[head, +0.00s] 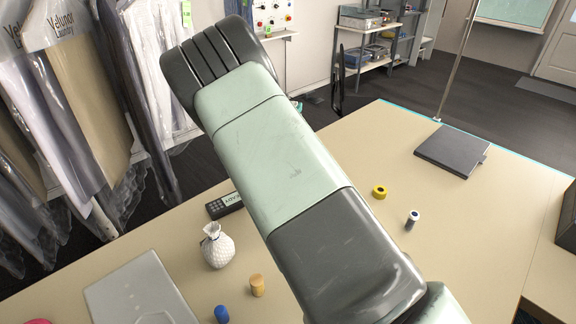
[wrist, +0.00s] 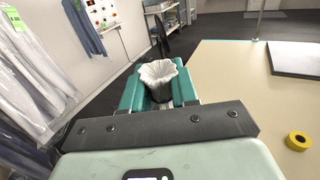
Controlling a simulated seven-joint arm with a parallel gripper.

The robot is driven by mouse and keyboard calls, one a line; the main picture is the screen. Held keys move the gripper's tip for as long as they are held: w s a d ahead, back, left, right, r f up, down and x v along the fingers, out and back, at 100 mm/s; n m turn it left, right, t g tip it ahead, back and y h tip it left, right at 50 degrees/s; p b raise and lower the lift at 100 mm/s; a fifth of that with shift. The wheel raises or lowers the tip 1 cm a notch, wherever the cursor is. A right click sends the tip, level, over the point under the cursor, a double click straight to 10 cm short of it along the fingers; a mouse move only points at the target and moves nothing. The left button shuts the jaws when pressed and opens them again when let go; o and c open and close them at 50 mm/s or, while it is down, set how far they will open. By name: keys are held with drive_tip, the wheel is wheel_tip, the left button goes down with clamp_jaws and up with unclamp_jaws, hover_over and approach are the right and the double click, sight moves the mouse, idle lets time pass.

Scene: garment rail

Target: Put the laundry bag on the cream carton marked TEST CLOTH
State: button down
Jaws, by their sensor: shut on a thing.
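In the wrist view, my gripper (wrist: 160,93) has its teal fingers shut on a bag, which I take for the laundry bag (wrist: 158,73). Its pale, pleated mouth flares up between the fingers, and a darker part shows below. The rest of it is hidden by my gripper. In the head view, my arm crosses the middle and hides my gripper and the held bag. A small white tied bag (head: 217,250) stands on the table there, apart from my arm. I cannot make out a cream carton marked TEST CLOTH in either view.
The table (head: 455,225) holds a dark flat slab (head: 452,148), a yellow ring (head: 379,192), several small cylinders, a black labelled device (head: 224,206) and a grey panel (head: 142,292). Garments in clear covers (head: 85,90) hang at left.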

drive_tip(key=shift+w+a+y, duration=0.15)
drive_tip(key=shift+a+y, duration=0.15)
drive_tip(key=shift+a, duration=0.2)
wheel_tip(320, 180, down, 10)
drive_tip(key=shift+r, duration=0.25)
drive_tip(key=shift+f, duration=0.2)
drive_tip(key=c, duration=0.9)
unclamp_jaws()
drive_tip(key=shift+o, duration=0.2)
